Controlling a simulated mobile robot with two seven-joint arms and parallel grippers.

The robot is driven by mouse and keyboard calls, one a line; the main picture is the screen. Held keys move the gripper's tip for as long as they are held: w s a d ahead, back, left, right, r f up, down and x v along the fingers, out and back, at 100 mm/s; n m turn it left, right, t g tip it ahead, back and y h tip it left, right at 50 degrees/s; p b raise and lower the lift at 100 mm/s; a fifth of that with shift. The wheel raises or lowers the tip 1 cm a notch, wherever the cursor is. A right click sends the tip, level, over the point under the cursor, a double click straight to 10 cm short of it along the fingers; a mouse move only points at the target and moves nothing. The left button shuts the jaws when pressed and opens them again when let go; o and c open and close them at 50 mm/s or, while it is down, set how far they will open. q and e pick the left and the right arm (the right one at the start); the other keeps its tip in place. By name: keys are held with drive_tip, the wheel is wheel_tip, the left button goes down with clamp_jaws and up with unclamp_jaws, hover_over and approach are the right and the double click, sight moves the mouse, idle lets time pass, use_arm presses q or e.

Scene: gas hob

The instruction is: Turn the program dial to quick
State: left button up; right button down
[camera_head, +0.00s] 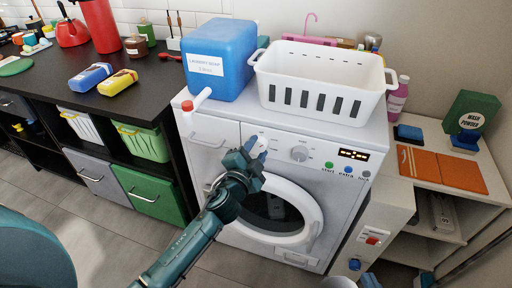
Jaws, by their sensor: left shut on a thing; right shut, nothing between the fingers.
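The white washing machine (225,170) stands in the middle, its control panel facing me. My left gripper (257,150) is shut on a white dial (262,141) on the panel's left part. The gripper covers much of this dial, so its pointer and marks cannot be read. A second dial (300,153), grey and white, stands free to its right; its small printed labels are unreadable. A part of my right gripper (370,281) shows at the bottom edge, shut and away from the panel.
A display (354,154) and start, extra and lock buttons lie right of the dials. A blue laundry soap box (220,62) and a white basket (320,85) stand on top. The detergent drawer (208,141) is at left, the round door (275,212) below.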

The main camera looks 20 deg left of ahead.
use_arm(q)
drive_tip(key=shift+m, duration=0.9)
drive_tip(key=shift+m+p, duration=0.35)
drive_tip(key=shift+m, duration=0.25)
use_arm(e)
drive_tip(key=shift+w+a+f+g, duration=0.1)
drive_tip(key=shift+f+g, duration=0.15)
drive_tip(key=shift+g, duration=0.05)
drive_tip(key=shift+r, duration=0.1)
use_arm(q)
drive_tip(key=o, duration=1)
use_arm(e)
drive_tip(key=shift+r, duration=0.1)
use_arm(q)
drive_tip(key=shift+s, duration=0.1)
